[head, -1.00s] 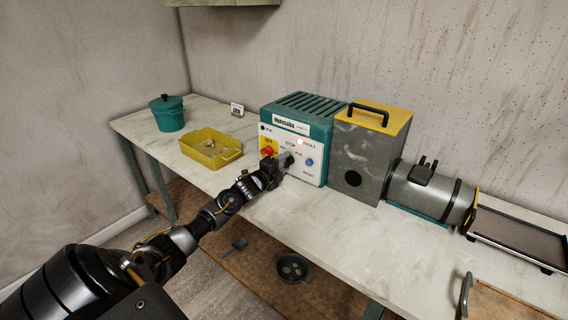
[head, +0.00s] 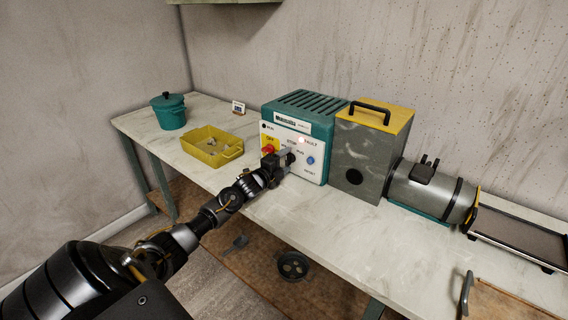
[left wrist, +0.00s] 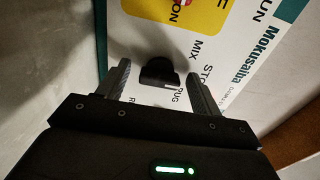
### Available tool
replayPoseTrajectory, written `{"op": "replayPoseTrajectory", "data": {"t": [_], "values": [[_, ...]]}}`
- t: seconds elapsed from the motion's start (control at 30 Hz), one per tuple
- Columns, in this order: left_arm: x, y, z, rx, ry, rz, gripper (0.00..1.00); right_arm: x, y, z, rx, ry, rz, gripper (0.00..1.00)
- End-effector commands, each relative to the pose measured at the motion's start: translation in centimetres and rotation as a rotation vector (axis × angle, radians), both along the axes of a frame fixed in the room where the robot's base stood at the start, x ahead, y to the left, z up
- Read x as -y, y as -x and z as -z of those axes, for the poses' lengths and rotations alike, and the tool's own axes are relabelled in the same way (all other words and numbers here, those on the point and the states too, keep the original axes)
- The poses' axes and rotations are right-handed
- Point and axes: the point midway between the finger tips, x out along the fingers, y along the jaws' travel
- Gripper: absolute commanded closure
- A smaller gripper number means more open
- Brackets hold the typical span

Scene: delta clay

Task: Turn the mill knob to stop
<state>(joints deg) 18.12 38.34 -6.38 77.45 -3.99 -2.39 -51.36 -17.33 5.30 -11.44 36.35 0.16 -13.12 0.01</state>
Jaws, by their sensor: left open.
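The teal mill control box (head: 291,121) stands on the bench with a white front panel. Its black knob (left wrist: 158,72) shows in the left wrist view, near the printed words STOP, MIX and PUG. In the head view the knob (head: 291,158) is partly hidden by my gripper. My left gripper (left wrist: 157,76) is open, with one finger on each side of the knob in the picture and gaps visible between. In the head view the left gripper (head: 284,158) is close in front of the panel. I cannot tell which word the knob points at. My right gripper is not in view.
A red button (head: 268,149) on yellow and a blue reset button (head: 311,160) flank the knob. A grey box with yellow lid (head: 367,150) stands right of the mill. A yellow tray (head: 225,157) and teal pot (head: 169,113) sit left. The bench front is clear.

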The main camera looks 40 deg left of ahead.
Motion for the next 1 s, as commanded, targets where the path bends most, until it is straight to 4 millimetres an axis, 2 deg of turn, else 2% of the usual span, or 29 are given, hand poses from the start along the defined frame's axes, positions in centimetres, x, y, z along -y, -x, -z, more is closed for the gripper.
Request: {"op": "replayPoseTrajectory", "data": {"t": [0.17, 0.6, 0.8, 1.0], "values": [[0.0, 1.3, 0.2, -0.002, -0.002, 0.000, 0.35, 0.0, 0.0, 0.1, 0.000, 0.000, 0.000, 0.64], [0.2, 9.0, 0.2, -0.003, -0.001, 0.001, 0.35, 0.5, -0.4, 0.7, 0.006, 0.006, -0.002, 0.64], [0.2, 10.6, 0.0, 0.000, 0.000, 0.000, 0.35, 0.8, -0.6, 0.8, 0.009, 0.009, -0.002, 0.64], [0.2, 10.8, 0.0, -0.001, 0.000, -0.001, 0.35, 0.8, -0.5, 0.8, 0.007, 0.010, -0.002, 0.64]]}}
